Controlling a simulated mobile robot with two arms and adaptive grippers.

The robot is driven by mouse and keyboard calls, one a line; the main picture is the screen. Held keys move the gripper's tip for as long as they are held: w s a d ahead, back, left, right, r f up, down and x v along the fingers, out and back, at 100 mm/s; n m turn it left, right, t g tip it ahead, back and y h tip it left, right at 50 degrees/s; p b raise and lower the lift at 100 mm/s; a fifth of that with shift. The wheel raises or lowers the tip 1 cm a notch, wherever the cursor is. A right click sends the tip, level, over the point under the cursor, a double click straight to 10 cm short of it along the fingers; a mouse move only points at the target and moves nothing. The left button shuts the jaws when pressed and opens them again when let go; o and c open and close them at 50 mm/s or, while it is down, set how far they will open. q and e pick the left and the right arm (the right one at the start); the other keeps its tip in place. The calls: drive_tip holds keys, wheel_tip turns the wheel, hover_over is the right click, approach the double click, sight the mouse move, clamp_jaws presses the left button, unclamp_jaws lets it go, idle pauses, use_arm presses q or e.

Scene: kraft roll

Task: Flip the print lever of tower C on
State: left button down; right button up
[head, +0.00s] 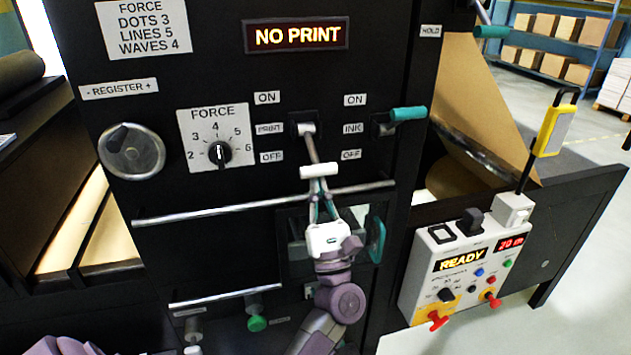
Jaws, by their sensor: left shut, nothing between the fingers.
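The print lever (312,148) comes out of a slot between the ON and OFF labels on a black machine panel. It angles downward and ends in a white handle (318,171). My left gripper (319,183) is shut and empty, with its fingertips right at the underside of the handle. Whether they touch it I cannot tell. A display (297,36) above the lever reads NO PRINT. No tower letter is readable. My right gripper is not in view.
The ink lever (408,113) with a teal handle sticks out to the right. A horizontal rail (230,209) crosses below the print lever, behind my gripper. A force dial (220,154) is to the left. A control box (465,260) reading READY hangs at the lower right.

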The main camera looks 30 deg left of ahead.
use_arm(q)
wheel_tip(320, 180, up, 12)
drive_tip(key=s+d+b, duration=0.1)
drive_tip(key=shift+s+d, duration=0.15)
drive_tip(key=shift+d, duration=0.05)
idle(0.6)
drive_tip(key=shift+d+r, duration=0.1)
drive_tip(key=shift+r, duration=0.1)
drive_tip(key=shift+f+b, duration=0.15)
drive_tip(key=shift+b, duration=0.15)
drive_tip(key=v, duration=1.1)
drive_tip(key=shift+s+d+f, duration=0.2)
drive_tip(key=shift+s+d, duration=0.05)
drive_tip(key=shift+d, duration=0.1)
